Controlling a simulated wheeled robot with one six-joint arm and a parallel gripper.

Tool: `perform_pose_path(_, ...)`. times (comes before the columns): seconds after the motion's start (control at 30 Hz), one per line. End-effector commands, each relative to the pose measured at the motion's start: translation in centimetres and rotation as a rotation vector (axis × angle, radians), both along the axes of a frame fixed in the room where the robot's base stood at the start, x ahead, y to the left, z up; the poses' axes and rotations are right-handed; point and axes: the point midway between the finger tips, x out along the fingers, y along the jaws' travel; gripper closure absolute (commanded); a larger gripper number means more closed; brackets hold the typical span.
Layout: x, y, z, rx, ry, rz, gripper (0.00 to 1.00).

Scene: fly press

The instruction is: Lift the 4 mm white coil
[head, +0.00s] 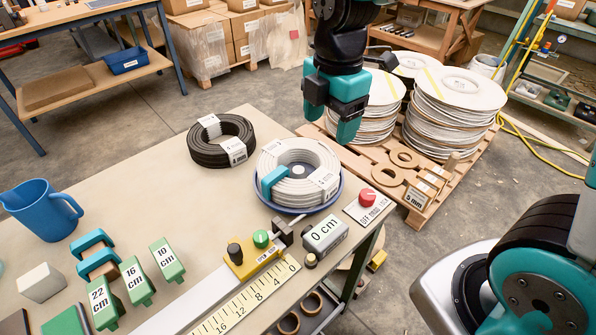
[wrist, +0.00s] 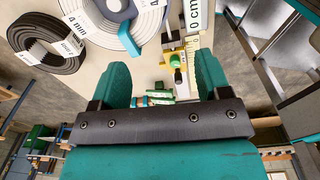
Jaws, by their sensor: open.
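The white coil (head: 324,160) lies flat in a blue round dish (head: 291,211) near the bench's far right edge. It carries white paper labels and a teal clip (head: 272,181) on its left side. In the wrist view the white coil (wrist: 150,22) is cut by the top edge, and a label (wrist: 76,24) there reads 4 mm. My gripper (head: 331,108) is open and empty, above and beyond the coil, to its right. In the wrist view my gripper's fingers (wrist: 162,68) are apart with nothing between them; the coil lies beyond the left finger.
A black coil (head: 207,155) lies close left of the white one. In front stand a red button (head: 367,198), a "0 cm" block (head: 325,234), a yellow-based stop (head: 250,258) and a ruler (head: 246,300). Green blocks (head: 137,282) and a blue jug (head: 42,212) are left. White discs (head: 455,115) stand on a pallet behind.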

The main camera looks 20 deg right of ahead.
Motion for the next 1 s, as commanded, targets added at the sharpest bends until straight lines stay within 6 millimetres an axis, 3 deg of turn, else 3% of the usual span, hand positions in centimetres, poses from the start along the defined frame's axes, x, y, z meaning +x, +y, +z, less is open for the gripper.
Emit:
perform_pose_path(0.27,1.5,-0.7,-2.2,-0.040,0.007,0.160,0.30)
perform_pose_path(0.7,1.5,-0.7,-11.5,-0.039,0.008,0.161,0.30)
perform_pose_path(1.0,1.8,-0.7,-14.0,-0.038,0.006,0.159,0.30)
